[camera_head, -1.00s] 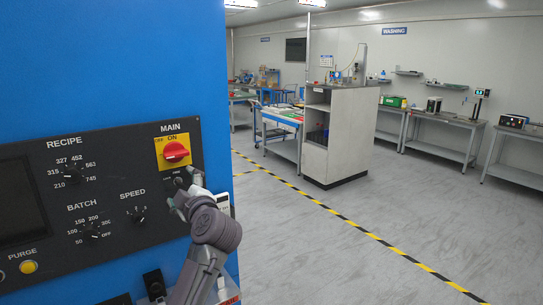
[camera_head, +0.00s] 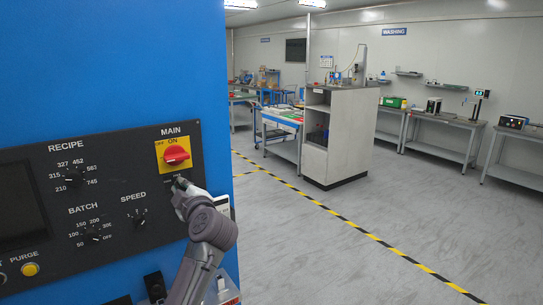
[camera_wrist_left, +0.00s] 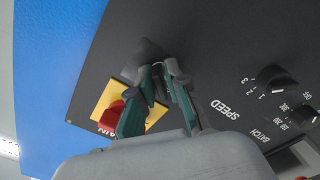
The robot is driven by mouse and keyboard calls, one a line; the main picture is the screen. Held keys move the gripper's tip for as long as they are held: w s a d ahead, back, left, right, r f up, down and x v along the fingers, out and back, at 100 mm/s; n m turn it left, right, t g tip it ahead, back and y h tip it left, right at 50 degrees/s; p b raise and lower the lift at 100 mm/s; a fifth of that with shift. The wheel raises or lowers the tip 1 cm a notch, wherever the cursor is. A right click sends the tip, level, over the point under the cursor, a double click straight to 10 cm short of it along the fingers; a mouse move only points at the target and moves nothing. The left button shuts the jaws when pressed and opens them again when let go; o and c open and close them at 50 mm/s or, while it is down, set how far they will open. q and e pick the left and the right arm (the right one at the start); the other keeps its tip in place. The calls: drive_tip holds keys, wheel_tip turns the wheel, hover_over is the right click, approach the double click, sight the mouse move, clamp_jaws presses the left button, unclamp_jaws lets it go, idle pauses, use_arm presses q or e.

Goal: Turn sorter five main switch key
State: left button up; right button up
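The main switch (camera_head: 176,155) is a red rotary knob on a yellow plate, marked OFF and ON, at the upper right of the black control panel (camera_head: 120,180). It also shows in the left wrist view (camera_wrist_left: 111,114). A small dark key (camera_head: 179,180) sits just below the plate, mostly hidden by my fingers. My left gripper (camera_head: 181,186) is at the key, its fingers drawn close together around it. In the left wrist view the gripper's green-padded fingers (camera_wrist_left: 158,80) converge at a dark shape on the panel. My right gripper is not in view.
The panel also carries the RECIPE (camera_head: 75,174), BATCH (camera_head: 95,233) and SPEED (camera_head: 136,217) dials and a yellow PURGE button (camera_head: 30,269). The blue machine body (camera_head: 110,60) surrounds it. Open floor (camera_head: 310,250) lies to the right, with a grey cabinet and benches behind.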

use_arm(q)
clamp_jaws()
drive_tip(key=shift+f+n+b, duration=0.15)
drive_tip(key=shift+n+b, duration=0.25)
drive_tip(key=shift+n, duration=0.3)
drive_tip(key=n+b, duration=0.3)
drive_tip(key=n, duration=0.3)
drive_tip(key=shift+n, duration=0.3)
drive_tip(key=o, duration=1.5)
unclamp_jaws()
drive_tip(key=shift+c, duration=0.2)
